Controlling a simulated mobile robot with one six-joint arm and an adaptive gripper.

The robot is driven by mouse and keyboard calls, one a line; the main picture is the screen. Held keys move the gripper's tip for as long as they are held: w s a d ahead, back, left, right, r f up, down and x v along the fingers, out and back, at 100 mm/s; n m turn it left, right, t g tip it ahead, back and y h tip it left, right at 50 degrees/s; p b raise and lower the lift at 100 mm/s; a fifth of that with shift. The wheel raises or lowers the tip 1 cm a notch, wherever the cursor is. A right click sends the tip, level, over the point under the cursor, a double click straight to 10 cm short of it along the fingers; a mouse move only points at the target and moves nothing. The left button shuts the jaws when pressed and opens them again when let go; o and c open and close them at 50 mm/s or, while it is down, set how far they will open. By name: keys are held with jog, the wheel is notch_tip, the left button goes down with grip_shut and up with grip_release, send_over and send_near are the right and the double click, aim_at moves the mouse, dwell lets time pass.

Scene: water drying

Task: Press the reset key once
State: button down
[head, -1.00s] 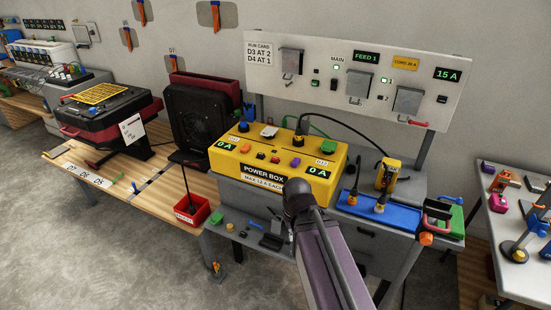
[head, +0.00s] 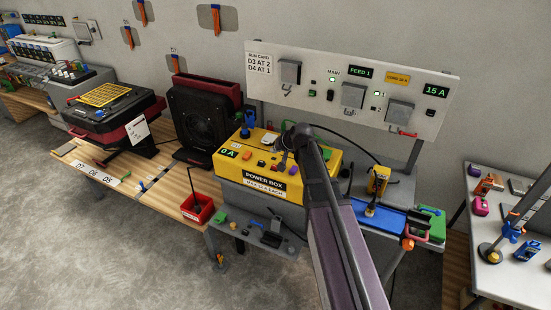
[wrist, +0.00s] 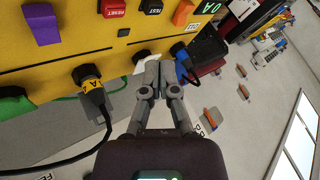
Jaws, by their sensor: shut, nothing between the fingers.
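The reset key (wrist: 112,8) is a red key with a RESET label on the yellow power box (head: 262,182). In the wrist view it lies at the top edge, between the black test key (wrist: 151,6) and a purple key (wrist: 42,22). My gripper (wrist: 156,66) is shut and empty. Its fingertips appear below and right of the reset key in the wrist view, overlapping the box's edge with the plugs; I see no contact with the key. In the head view my arm covers the right part of the box, and the reset key is too small to make out surely.
A black plug with a yellow tag (wrist: 92,88) and cable stands near my fingers, with a blue plug (wrist: 182,60) on the other side. An orange key (wrist: 182,12) sits beside the test key. The switch panel (head: 350,95) stands behind the box.

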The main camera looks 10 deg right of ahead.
jog(key=shift+w+d+r+t, duration=0.25)
jog(key=shift+w+r+t, duration=0.05)
jog(key=shift+w+r, duration=0.65)
jog(key=shift+f, duration=0.15)
notch_tip(320, 180, down, 9)
jog(key=b, duration=0.8)
jog(key=shift+f+b, duration=0.1)
jog(key=shift+b, duration=0.35)
dwell(0.9)
jog(key=shift+w+f, duration=0.1)
jog(key=shift+f, duration=0.1)
jog(key=shift+f+b, duration=0.35)
jog(key=shift+b, duration=0.25)
dwell(0.8)
jog(key=shift+r, duration=0.15)
jog(key=shift+r+p, duration=0.7)
jog(key=shift+p, duration=0.15)
